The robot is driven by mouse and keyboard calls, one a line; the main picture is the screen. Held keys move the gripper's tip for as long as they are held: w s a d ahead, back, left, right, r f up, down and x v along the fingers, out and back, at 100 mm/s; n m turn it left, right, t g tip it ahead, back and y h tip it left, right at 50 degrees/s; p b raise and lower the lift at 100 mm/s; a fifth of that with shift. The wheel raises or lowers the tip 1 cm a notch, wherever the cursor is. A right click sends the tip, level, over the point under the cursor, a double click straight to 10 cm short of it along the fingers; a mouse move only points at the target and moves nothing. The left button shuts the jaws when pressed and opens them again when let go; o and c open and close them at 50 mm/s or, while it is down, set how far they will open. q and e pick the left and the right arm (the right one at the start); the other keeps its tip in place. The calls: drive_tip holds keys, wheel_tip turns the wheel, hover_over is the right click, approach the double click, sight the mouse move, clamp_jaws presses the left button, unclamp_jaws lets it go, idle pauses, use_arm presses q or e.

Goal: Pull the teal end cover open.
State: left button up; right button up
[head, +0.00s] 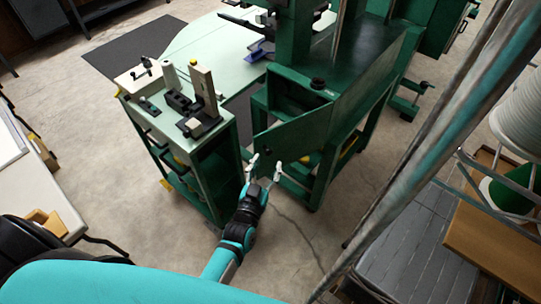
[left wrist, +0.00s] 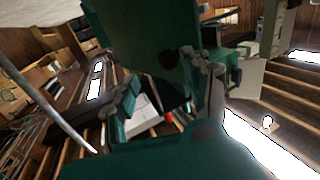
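The teal end cover (head: 297,136) is a dark green panel on the end of the green machine (head: 345,85). It stands at an angle to the machine's box, with a dark gap behind its top edge. My left gripper (head: 265,168) is just in front of the cover's lower left part, fingers spread and nothing seen between them. In the left wrist view, a green panel (left wrist: 145,35) with a dark round spot fills the upper middle, beyond the spread fingers (left wrist: 168,90). Whether a finger touches the cover I cannot tell. My right gripper is not in view.
A green cart (head: 185,140) with tools on top stands left of the machine. A worn diagonal bar (head: 430,130) crosses the right side, near a wooden shelf (head: 490,245) with white spools (head: 522,115). Concrete floor (head: 285,225) is open in front of the machine.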

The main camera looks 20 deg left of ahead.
use_arm(q)
drive_tip(key=s, duration=0.7)
drive_tip(key=shift+s, duration=0.15)
drive_tip(key=shift+c, duration=0.2)
